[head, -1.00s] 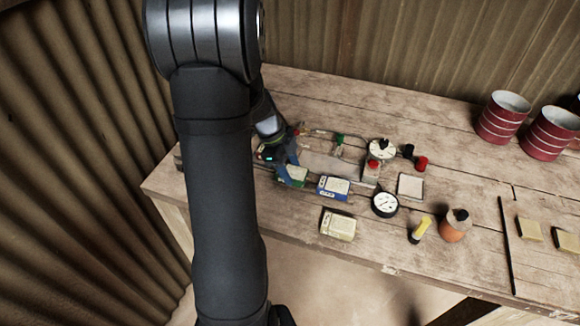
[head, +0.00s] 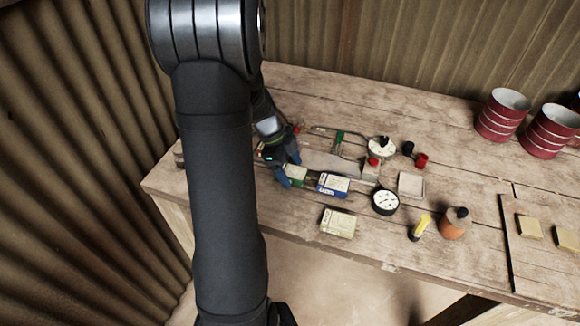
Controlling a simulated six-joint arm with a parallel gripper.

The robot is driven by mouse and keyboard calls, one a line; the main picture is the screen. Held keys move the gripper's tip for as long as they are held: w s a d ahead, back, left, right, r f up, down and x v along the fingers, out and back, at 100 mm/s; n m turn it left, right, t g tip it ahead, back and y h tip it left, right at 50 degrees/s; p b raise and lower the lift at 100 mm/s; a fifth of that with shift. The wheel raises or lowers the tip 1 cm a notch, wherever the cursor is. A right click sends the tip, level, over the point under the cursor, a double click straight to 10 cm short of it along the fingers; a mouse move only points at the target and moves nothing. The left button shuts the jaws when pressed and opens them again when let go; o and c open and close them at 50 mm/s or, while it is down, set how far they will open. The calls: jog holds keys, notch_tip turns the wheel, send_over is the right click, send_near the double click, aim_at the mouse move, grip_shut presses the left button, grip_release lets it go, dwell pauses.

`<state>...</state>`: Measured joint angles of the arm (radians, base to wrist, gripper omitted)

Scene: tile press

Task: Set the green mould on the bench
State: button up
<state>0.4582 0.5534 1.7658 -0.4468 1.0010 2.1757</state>
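The green mould (head: 297,175) is a small block with a pale top. It is at the left part of the bench, close beside a blue box with a pale top (head: 333,184). It looks low at the bench surface, but its underside cannot be made out. My gripper (head: 288,167) is right at the mould's left end. Its two blue fingertips show apart, one at the mould's near left side and one at its far side. My arm hides part of the bench to the left of it. The bench (head: 420,262) is of worn wooden planks.
Behind the mould is a press with a green handle (head: 340,137) and a red knob. A dial gauge (head: 385,201), a cream box (head: 338,222), a yellow tube (head: 420,227) and an orange bottle (head: 453,224) stand to the right. Red tins (head: 502,116) are at the back right.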

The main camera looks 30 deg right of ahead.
jog(key=v, duration=1.7)
jog(key=shift+r, duration=0.2)
jog(key=shift+a+f, duration=0.1)
jog(key=x, duration=1.7)
jog(key=shift+f, duration=0.1)
